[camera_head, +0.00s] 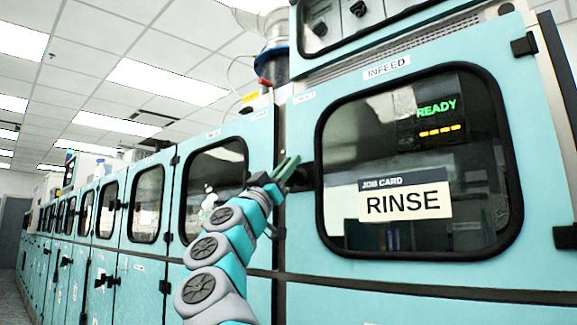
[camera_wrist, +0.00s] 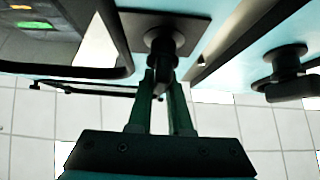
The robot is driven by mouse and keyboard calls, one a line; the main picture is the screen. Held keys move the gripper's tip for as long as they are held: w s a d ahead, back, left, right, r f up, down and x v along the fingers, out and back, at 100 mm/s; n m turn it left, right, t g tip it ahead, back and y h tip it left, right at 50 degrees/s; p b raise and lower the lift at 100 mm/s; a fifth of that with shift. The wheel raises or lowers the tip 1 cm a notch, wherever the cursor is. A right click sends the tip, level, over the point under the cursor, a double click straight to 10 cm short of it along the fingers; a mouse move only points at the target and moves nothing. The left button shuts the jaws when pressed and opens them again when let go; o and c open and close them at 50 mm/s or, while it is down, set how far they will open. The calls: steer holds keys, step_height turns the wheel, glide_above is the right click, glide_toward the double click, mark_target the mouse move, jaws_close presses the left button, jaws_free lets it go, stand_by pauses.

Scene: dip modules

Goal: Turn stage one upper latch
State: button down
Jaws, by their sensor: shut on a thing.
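The upper latch (camera_head: 302,176) is a black handle at the left edge of the large turquoise infeed door (camera_head: 300,255), beside its window. In the wrist view the latch (camera_wrist: 163,42) stands out from a dark square plate. My gripper (camera_head: 289,168) reaches it from the lower left, and its green fingers (camera_wrist: 160,85) are shut on the black latch handle. The fingers and the head-view angle hide part of the handle, so its exact turn is hard to tell.
A second black latch (camera_wrist: 288,78) sits on the neighbouring panel. The door window (camera_head: 420,160) carries a RINSE job card (camera_head: 405,198) and a READY display (camera_head: 437,115). A row of turquoise cabinets (camera_head: 110,220) with latches runs off to the left.

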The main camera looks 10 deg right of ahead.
steer(key=shift+r+p, duration=0.15)
steer(key=shift+p, duration=0.25)
steer(key=m+g+h+p, duration=0.1)
steer(key=m+g+p, duration=0.1)
steer(key=shift+m+h, duration=0.3)
steer(key=shift+m, duration=0.1)
steer(key=shift+s+d+m+g+h, duration=0.15)
steer(key=shift+m+g+h, duration=0.35)
steer(key=shift+m+g, duration=1.1)
steer(key=shift+g, duration=0.1)
steer(key=m+g, duration=0.1)
steer(key=s+m+g, duration=0.1)
steer(key=m+g+h, duration=0.1)
steer(key=m+g, duration=0.1)
steer(key=shift+s+d+r, duration=0.2)
steer(key=shift+d+r, duration=0.1)
steer(key=shift+r, duration=0.05)
steer(key=shift+w+f+m, duration=0.3)
steer(key=shift+w+f, duration=0.1)
steer(key=shift+f, duration=0.25)
